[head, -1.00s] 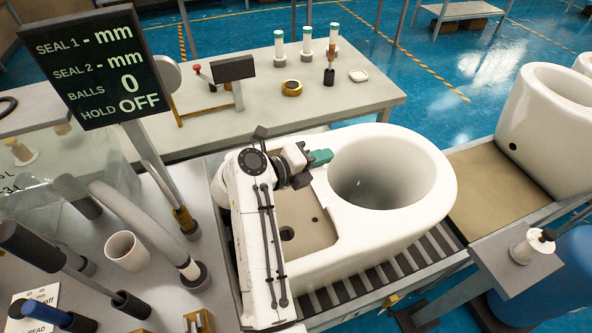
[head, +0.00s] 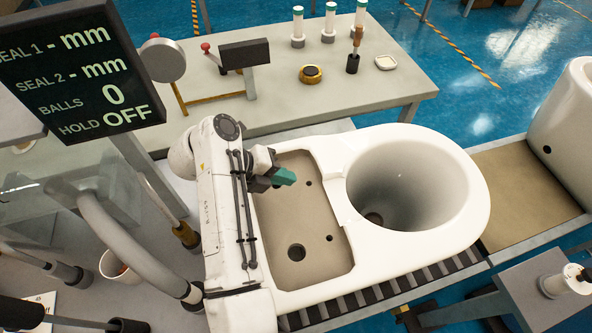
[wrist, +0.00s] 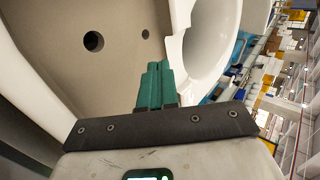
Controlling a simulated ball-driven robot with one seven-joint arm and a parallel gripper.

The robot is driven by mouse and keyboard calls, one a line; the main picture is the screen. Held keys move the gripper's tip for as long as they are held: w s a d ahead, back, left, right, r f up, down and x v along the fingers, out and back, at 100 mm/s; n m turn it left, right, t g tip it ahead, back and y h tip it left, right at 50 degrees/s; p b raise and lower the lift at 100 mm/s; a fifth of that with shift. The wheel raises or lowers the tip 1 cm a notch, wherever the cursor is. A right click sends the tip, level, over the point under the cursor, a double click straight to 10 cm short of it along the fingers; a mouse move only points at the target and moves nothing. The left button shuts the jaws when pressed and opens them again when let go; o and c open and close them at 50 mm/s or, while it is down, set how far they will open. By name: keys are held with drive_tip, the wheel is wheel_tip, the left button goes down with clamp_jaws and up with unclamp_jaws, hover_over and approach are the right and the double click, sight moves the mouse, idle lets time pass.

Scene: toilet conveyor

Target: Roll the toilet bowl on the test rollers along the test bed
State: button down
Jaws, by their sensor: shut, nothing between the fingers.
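The white toilet bowl (head: 468,182) lies on the dark test rollers (head: 372,297) in the middle of the head view. It has a wide round opening at the right and a tan recessed panel (head: 318,262) with holes at the left. My gripper (head: 287,178) hangs over the upper left part of that panel, its green fingers shut and empty. In the wrist view the green fingers (wrist: 155,86) are together, in front of the tan panel and the white rim. I cannot tell whether they touch the bowl.
A screen (head: 80,72) at the left reads BALLS 0 and HOLD OFF. A bench (head: 405,80) behind holds several white-and-green cylinders, a yellow ring (head: 310,75) and a small dish (head: 386,62). Another white bowl (head: 568,145) stands at the right beyond a tan belt (head: 525,190).

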sight(323, 186)
drive_tip(key=p+x, duration=0.1)
drive_tip(key=x, duration=0.8)
drive_tip(key=shift+d, duration=0.1)
